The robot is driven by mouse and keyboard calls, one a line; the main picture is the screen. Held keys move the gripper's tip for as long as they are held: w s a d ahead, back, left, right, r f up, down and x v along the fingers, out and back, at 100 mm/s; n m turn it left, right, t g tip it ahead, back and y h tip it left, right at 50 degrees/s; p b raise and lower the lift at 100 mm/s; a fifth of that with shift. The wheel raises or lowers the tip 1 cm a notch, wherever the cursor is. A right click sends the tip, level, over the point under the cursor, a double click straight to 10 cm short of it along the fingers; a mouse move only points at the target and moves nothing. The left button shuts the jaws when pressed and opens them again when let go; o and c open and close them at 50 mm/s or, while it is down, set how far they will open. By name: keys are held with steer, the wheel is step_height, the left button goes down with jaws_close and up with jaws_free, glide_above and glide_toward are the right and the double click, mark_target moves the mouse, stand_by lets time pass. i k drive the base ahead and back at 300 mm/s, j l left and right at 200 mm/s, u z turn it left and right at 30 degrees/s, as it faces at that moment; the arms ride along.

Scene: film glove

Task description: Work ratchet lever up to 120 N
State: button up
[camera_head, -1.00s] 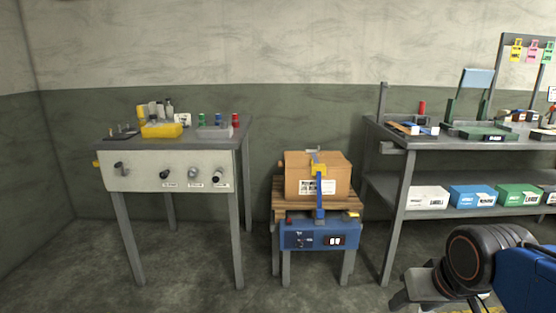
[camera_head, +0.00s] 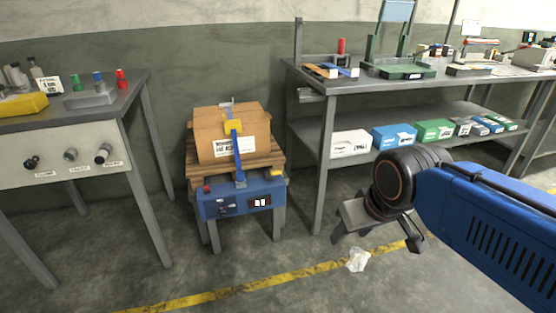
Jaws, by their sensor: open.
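A yellow ratchet (camera_head: 233,127) sits on a blue strap (camera_head: 238,160) that runs over a cardboard box (camera_head: 218,147). The box rests on a wooden pallet (camera_head: 262,161) on a blue stand with a small dark display (camera_head: 260,202). Its white digits are too small to read surely. A grey lever-like end shows above the ratchet; its exact angle cannot be told. My gripper (camera_head: 378,240) is open and empty at the right, in front of the shelf bench, well apart from the ratchet.
A table with knobs (camera_head: 70,155) stands at the left and a shelf bench (camera_head: 320,90) with several small boxes at the right. A yellow floor line (camera_head: 240,289) and a crumpled white piece (camera_head: 358,260) lie in front. The floor before the stand is clear.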

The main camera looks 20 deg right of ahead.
mark_target(272, 172)
steer(key=i+l, duration=0.35)
steer(key=l, duration=0.3)
steer(key=i+l, duration=0.15)
steer(key=l, duration=0.25)
steer(key=i+l+u, duration=0.1)
steer(key=l, duration=0.25)
steer(key=i+l, duration=0.15)
steer(key=l, duration=0.25)
steer(key=i+l, duration=0.1)
steer(key=l, duration=0.3)
steer(key=u, duration=0.05)
